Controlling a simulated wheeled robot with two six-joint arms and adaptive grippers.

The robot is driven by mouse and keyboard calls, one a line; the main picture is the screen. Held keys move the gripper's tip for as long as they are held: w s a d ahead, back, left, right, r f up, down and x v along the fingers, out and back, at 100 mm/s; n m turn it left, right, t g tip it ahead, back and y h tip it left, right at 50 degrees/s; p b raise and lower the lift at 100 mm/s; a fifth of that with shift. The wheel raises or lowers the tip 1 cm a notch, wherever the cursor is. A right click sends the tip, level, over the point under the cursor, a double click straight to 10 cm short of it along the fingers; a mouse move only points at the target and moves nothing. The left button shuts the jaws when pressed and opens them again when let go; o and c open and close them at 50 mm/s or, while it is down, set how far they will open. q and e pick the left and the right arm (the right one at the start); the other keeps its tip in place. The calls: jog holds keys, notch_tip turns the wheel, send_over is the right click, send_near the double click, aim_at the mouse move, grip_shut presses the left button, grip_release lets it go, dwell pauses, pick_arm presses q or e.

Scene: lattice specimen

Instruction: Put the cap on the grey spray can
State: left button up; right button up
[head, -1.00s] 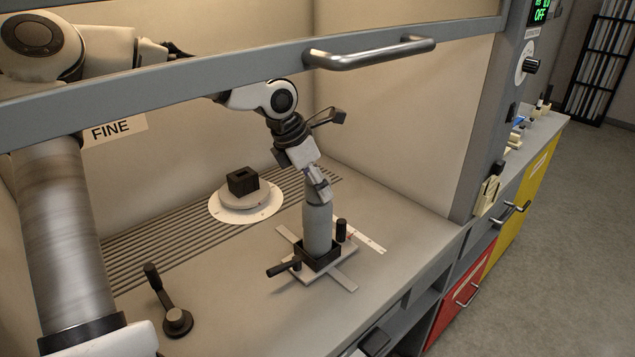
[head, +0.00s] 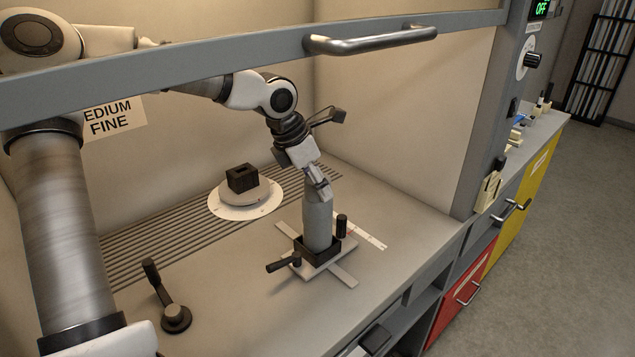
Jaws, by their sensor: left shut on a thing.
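The grey spray can (head: 318,226) stands upright in a dark square holder (head: 318,254) on the hood floor. My left gripper (head: 319,190) comes down at a tilt over the can's top, with its fingers shut. What it holds is mostly hidden by the fingers; no cap shows elsewhere, so I take it to be the cap. The fingertips overlap the top of the can in the picture, and I cannot tell whether the cap touches the can or is seated. My right gripper is not in view.
The holder has dark knobs, one at its left (head: 277,265) and one standing close by the can's right (head: 342,227). A white round plate (head: 226,210) with a dark block (head: 242,178) is behind left. A dark lever (head: 176,318) stands front left. The raised sash (head: 215,60) crosses above.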

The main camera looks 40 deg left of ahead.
pick_arm(q)
jog(key=shift+f, duration=0.2)
jog(key=o, duration=1.2)
jog(key=shift+c, duration=0.2)
jog(key=shift+o, duration=0.3)
jog(key=shift+o, duration=0.9)
